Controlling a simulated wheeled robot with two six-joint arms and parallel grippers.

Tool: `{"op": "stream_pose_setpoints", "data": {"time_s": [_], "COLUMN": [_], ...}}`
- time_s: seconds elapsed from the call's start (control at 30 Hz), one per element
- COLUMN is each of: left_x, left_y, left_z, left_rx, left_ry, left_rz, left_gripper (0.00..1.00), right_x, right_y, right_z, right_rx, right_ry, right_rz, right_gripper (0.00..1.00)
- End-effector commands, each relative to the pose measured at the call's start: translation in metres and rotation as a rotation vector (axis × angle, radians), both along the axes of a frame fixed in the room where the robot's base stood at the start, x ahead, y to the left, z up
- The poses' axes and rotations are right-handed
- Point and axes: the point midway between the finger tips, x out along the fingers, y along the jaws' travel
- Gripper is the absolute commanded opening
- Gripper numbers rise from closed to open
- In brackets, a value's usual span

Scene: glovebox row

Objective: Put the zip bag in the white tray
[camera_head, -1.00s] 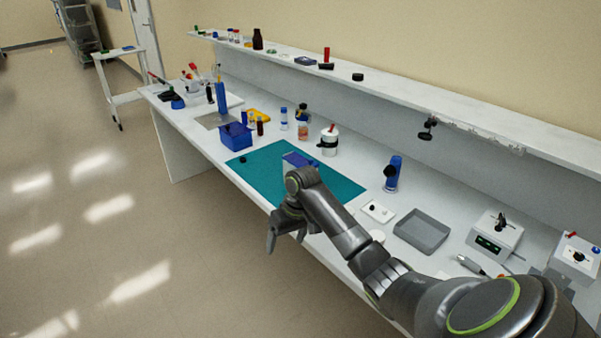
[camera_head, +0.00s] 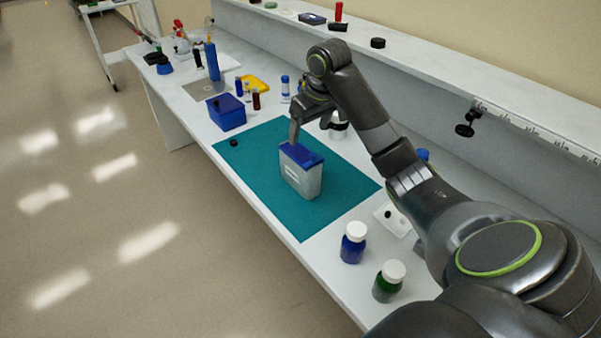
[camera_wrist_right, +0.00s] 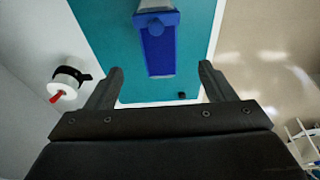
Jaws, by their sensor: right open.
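A grey-white pouch-shaped item with a blue top (camera_head: 302,178), which looks like the zip bag, stands upright on the teal mat. In the right wrist view its blue top (camera_wrist_right: 158,48) lies ahead of and between the fingertips. My right gripper (camera_head: 304,122) is open and empty, above and just behind the item, apart from it; its two fingers also show in the wrist view (camera_wrist_right: 160,70). A small flat white tray (camera_head: 397,224) with dark spots lies right of the mat, partly hidden by my arm. My left gripper is out of view.
The teal mat (camera_head: 258,172) is mostly clear. A blue box (camera_head: 226,113) stands beyond its far left corner. A blue bottle (camera_head: 353,243) and a green bottle (camera_head: 388,281), both white-capped, stand near the front edge. A white jar (camera_wrist_right: 67,83) stands beside the mat. A shelf (camera_head: 440,78) runs along the back.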

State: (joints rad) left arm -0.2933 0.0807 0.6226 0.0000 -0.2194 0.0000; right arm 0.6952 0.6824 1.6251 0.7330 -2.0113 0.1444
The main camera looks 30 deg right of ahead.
Motion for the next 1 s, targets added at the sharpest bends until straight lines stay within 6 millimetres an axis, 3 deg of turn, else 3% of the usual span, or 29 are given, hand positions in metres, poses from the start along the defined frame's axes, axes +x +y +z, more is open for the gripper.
{"op": "stream_pose_setpoints", "data": {"time_s": [0.1,0.27,0.57,0.83,1.0], "left_x": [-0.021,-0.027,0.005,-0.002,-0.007], "left_y": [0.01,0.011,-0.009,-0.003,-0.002], "left_z": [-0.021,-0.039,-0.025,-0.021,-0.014], "left_rx": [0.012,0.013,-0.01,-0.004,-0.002], "left_ry": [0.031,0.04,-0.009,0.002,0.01], "left_rz": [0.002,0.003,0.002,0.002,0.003], "left_gripper": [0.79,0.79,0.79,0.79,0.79], "right_x": [0.004,0.008,0.024,0.029,0.036], "right_y": [0.0,0.001,0.002,0.003,0.004], "right_z": [-0.02,-0.036,-0.086,-0.106,-0.131], "right_rx": [0.001,0.002,0.003,0.002,0.002], "right_ry": [0.0,0.0,0.003,0.003,0.005], "right_rz": [-0.002,-0.002,-0.001,-0.001,-0.002], "right_gripper": [0.76,0.76,0.76,0.76,0.76]}}
